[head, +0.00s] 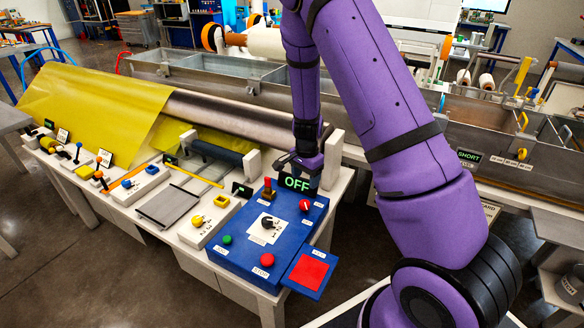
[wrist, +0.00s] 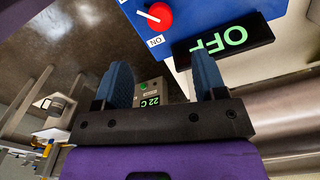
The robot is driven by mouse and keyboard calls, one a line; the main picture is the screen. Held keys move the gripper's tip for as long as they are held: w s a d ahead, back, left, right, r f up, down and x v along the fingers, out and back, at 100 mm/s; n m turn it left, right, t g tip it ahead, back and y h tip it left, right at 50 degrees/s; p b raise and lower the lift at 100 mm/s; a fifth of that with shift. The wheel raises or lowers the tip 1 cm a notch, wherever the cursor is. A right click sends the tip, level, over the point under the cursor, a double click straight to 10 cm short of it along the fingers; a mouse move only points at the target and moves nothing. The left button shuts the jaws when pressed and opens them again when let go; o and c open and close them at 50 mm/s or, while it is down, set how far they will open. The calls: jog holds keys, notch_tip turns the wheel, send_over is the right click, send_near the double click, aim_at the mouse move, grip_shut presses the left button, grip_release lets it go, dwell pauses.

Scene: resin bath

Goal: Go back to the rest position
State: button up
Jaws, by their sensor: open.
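My gripper (wrist: 163,88) is open in the wrist view, its two blue fingers apart with nothing held between them.
A white bench (head: 160,222) carries several switches and buttons. A yellow sheet (head: 95,105) drapes at the left over a long metal roller (head: 235,118). Long metal tanks (head: 215,82) stand behind. A small box reading 22 C (wrist: 150,98) shows beyond the fingers. Open floor lies at front left.

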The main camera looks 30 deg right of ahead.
jog(key=s+a+r+n+t+y, duration=0.1)
jog(key=s+a+r+n, duration=0.15)
jog(key=r, duration=0.55)
jog(key=s+a+r+n+t, duration=0.1)
jog(key=s+a+r+n, duration=0.15)
jog(key=r, duration=0.55)
jog(key=s+a+r+n+y, duration=0.1)
jog(key=s+r+n, duration=0.15)
jog(key=r, duration=0.65)
jog(key=s+r+n+t, duration=0.1)
jog(key=s+r+n, duration=0.1)
jog(key=s+r, duration=0.2)
jog(key=s+a+r+n+t+h, duration=0.1)
jog(key=s+r, duration=0.3)
jog(key=s, duration=0.7)
jog(key=s+r+n+t+h, duration=0.1)
jog(key=s+r+n, duration=0.3)
jog(key=s, duration=0.3)
jog(key=shift+s+a+r, duration=0.15)
jog(key=shift+a+r, duration=0.1)
jog(key=shift+a, duration=0.1)
